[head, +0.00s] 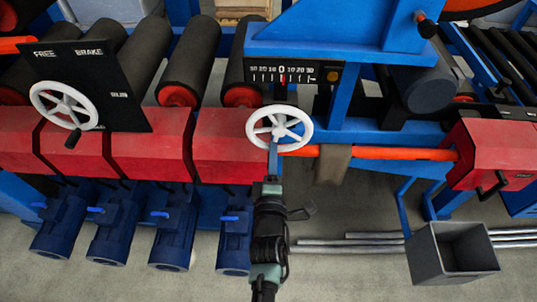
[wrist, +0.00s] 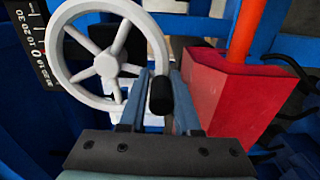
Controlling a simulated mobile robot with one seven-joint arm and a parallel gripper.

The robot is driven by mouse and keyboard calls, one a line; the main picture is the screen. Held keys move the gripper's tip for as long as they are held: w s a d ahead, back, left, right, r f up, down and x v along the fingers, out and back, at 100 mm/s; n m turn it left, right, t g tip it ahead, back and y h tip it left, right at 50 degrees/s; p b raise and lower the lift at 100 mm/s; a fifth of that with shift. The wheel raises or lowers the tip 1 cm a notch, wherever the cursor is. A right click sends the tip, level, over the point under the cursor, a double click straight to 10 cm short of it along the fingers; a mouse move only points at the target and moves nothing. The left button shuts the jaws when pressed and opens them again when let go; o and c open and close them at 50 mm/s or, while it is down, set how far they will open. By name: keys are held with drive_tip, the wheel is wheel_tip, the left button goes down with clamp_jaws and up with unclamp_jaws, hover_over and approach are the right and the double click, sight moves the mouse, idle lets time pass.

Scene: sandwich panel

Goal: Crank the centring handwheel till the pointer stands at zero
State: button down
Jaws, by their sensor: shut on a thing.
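The white spoked centring handwheel (head: 279,130) stands on the front of the machine, below the scale plate (head: 291,74). The black scale has 0 in the middle and numbers to 30 each side. A small red pointer mark (head: 284,80) shows close to the 0; its exact reading is too small to tell. My gripper (head: 273,152) reaches up to the wheel's lower rim. In the wrist view the wheel (wrist: 107,66) fills the upper left, and my gripper (wrist: 157,92) is shut on its black crank handle (wrist: 160,95). The scale (wrist: 38,45) is partly cut off there.
Another white handwheel (head: 64,105) sits by a FREE/BRAKE plate (head: 92,75) at the left. Red covers (head: 232,145) and an orange bar (head: 390,153) flank my gripper. Blue motors (head: 115,225) stand below left. A grey bin (head: 450,252) and metal rods (head: 350,247) lie on the floor.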

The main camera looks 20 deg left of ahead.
drive_tip(key=shift+w+d+f+n, duration=0.1)
drive_tip(key=shift+d+n, duration=0.15)
drive_tip(key=shift+n, duration=0.35)
drive_tip(key=shift+w+d+f+n, duration=0.1)
drive_tip(key=shift+d+n, duration=0.15)
drive_tip(key=shift+n, duration=0.35)
drive_tip(key=c, duration=0.7)
unclamp_jaws()
drive_tip(key=shift+d, duration=0.1)
drive_tip(key=v, duration=1.3)
drive_tip(key=shift+r+b, duration=0.1)
drive_tip(key=shift+b, duration=0.25)
